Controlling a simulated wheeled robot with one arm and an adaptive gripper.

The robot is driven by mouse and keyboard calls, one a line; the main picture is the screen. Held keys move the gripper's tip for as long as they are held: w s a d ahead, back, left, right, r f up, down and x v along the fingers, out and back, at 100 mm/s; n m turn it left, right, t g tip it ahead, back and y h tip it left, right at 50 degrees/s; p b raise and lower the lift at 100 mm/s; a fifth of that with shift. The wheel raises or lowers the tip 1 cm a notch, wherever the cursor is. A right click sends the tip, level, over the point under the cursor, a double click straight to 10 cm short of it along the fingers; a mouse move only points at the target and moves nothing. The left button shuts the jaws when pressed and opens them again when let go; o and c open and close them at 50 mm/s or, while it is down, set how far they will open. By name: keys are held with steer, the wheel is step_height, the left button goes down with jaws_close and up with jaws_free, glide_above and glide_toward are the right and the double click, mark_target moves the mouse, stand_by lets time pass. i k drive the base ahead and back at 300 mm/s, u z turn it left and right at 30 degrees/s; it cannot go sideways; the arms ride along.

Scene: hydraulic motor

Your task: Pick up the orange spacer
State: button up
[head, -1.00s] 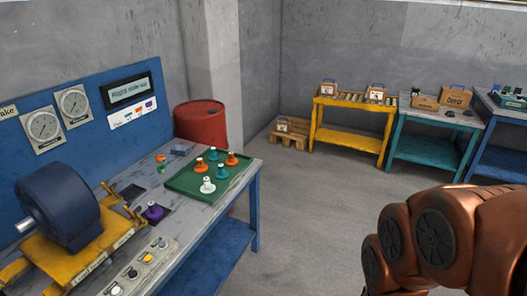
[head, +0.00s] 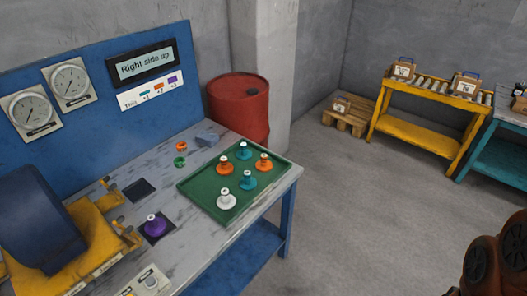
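Two orange spacers stand in the green tray (head: 202,196) on the workbench. One orange spacer (head: 225,167) is near the tray's left side, and the other orange spacer (head: 263,162) is near its right corner. Two teal spacers (head: 243,151) and a white spacer (head: 227,200) share the tray. A purple spacer (head: 154,225) stands on a dark square pad of the bench. My gripper is out of view; only part of my copper-coloured arm shows at the lower right, away from the bench.
Small orange (head: 181,147) and green (head: 180,161) rings and a grey-blue block (head: 207,138) lie behind the tray. A dark blue motor (head: 38,220) sits on a yellow mount. A display (head: 143,65) reads "Right side up".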

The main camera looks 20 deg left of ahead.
mark_target(265, 166)
steer(key=u, duration=0.6)
steer(key=i, duration=0.75)
steer(key=u, duration=1.2)
steer(key=i, duration=0.25)
steer(key=u, duration=0.2)
